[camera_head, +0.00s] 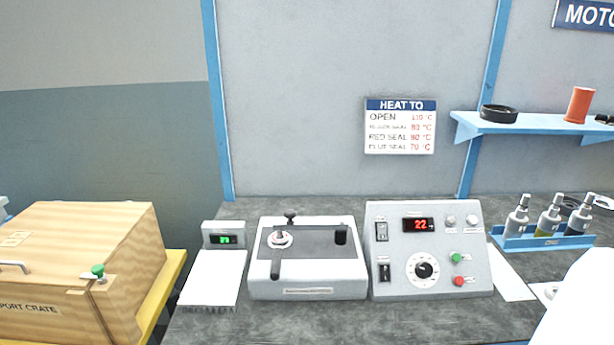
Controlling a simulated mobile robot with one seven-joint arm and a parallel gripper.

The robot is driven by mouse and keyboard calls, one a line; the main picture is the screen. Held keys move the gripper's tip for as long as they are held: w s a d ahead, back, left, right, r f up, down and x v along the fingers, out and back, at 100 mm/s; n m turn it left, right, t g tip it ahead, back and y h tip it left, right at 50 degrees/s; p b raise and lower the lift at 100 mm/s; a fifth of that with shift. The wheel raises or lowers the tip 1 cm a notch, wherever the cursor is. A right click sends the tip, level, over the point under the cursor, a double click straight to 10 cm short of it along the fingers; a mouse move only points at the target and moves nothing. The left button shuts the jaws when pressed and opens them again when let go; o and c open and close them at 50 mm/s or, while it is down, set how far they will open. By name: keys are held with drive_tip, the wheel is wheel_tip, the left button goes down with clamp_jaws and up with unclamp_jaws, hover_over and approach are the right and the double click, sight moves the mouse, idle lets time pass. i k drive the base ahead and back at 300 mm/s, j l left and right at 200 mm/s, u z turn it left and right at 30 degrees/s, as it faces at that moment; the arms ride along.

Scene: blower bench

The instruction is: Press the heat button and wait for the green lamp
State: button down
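The control box (392,283) stands on the bench, with a red display (418,225) reading about 22. A green button (456,257) and a red button (458,281) sit on its right side; their labels are too small to read, so I cannot tell which is marked heat. Two small round pale lamps (450,221) (472,221) are at the top right, and neither looks lit green. My gripper is not in view; a white part, probably my arm, fills the lower right corner.
A grey machine (307,289) with a lever and knob stands left of the control box, beside a small green-digit meter (224,236). A wooden crate (140,275) is at the left. A blue bottle rack (545,243) stands right. A "HEAT TO" sign (400,126) hangs behind.

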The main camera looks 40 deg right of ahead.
sight(455, 257)
drive_tip(key=z, duration=1.75)
